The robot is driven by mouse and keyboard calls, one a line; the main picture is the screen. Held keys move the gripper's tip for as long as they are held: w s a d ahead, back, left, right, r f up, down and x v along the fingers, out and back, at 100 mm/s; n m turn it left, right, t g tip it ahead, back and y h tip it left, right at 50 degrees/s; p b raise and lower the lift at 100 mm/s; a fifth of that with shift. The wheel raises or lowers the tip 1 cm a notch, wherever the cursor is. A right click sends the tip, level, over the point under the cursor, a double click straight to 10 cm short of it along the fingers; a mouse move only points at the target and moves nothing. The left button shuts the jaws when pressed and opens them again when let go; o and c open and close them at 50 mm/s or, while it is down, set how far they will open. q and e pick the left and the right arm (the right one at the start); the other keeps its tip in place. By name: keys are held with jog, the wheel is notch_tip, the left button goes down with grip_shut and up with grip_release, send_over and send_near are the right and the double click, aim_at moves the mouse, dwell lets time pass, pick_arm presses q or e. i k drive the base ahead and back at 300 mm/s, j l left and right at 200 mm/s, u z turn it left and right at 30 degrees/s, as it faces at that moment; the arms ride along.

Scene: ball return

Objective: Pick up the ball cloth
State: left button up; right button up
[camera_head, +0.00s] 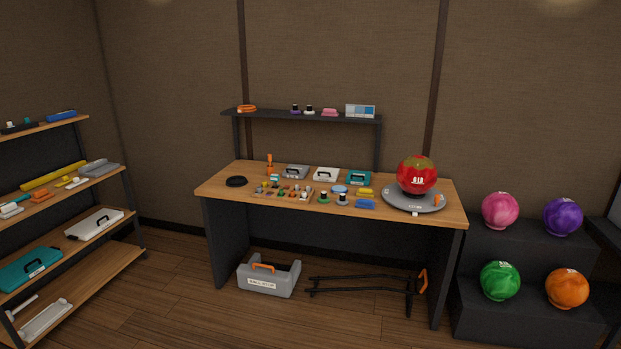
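No thing can be told for certain as the ball cloth at this size. A small flat blue item (365,204) lies near the front edge of the workbench (228,190), left of the red ball's stand. A light blue rounded item (339,189) lies just behind it, and a yellow item (365,191) lies close by. A pink item (330,112) rests on the raised shelf (285,116) above the bench. Neither of my grippers is in view.
A red ball (417,174) sits on a round grey stand (414,202) at the bench's right. Small parts and cases crowd the bench middle. A grey toolbox (268,278) and black rails (365,279) lie underneath. Shelves stand left; a ball rack (528,260) stands right. Floor in front is clear.

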aim_at(360, 203)
jog(key=i, duration=1.75)
